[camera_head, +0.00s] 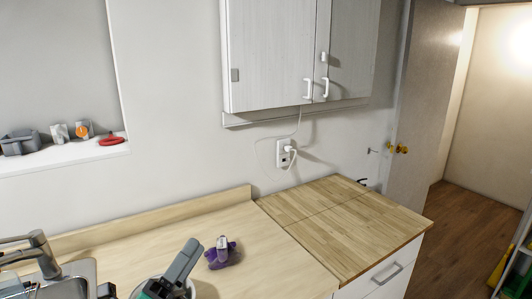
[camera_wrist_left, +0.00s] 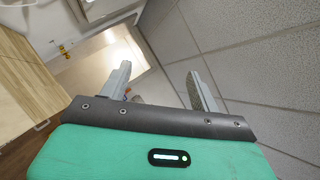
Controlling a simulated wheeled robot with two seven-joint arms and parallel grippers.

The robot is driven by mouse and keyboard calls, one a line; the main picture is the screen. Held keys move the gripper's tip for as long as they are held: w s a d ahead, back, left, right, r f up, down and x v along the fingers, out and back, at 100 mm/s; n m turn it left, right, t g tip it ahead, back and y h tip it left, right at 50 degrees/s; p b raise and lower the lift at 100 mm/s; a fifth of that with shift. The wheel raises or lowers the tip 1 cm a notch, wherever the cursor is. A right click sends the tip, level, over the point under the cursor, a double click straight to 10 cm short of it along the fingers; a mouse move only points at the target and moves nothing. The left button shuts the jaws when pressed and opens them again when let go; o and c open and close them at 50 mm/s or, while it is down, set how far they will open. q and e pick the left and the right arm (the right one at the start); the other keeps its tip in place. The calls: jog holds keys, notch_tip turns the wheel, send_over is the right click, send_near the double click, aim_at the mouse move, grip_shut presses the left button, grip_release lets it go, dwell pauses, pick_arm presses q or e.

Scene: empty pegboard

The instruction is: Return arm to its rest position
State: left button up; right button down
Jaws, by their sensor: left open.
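My left gripper (camera_head: 181,264) comes in at the bottom of the head view, over the front of the wooden counter (camera_head: 140,245). A grey finger points up and right, with a bit of green body below it. In the left wrist view the gripper (camera_wrist_left: 160,82) shows two grey fingers spread well apart, with nothing between them. Below them is the green gripper body with a lit indicator. My right gripper is not in view.
A purple object with a light top (camera_head: 222,253) stands on the counter right of my left gripper. A sink with a faucet (camera_head: 42,254) is at the lower left. White wall cabinets (camera_head: 270,55) hang above. A wood-topped drawer unit (camera_head: 345,225) is at the right.

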pick_arm(q)
jog(key=w+a+f+n+y, duration=0.2)
jog(key=a+f+n+y, duration=0.5)
jog(key=f+n+y, duration=0.7)
jog(key=s+a+f+n+g+y, duration=0.1)
jog(key=s+a+f+n+g, duration=0.1)
jog(key=s+f+n+g, duration=0.25)
jog(key=s+a+f+n+g, duration=0.2)
jog(key=f+n+g, duration=0.1)
jog(key=f+n, duration=0.3)
jog(key=s+d+f+n+g, duration=0.1)
jog(key=s+f+n+g, duration=0.1)
jog(key=s+f+g, duration=0.5)
jog(key=s+f+n+g, duration=0.25)
jog(key=s+f, duration=0.25)
jog(key=s, duration=0.5)
notch_tip(320, 180, down, 32)
jog(key=s+a+f+g, duration=0.2)
jog(key=s+a+f, duration=0.1)
jog(key=s+f, duration=1.6)
jog(key=shift+s+h, duration=0.2)
jog(key=shift+h, duration=0.1)
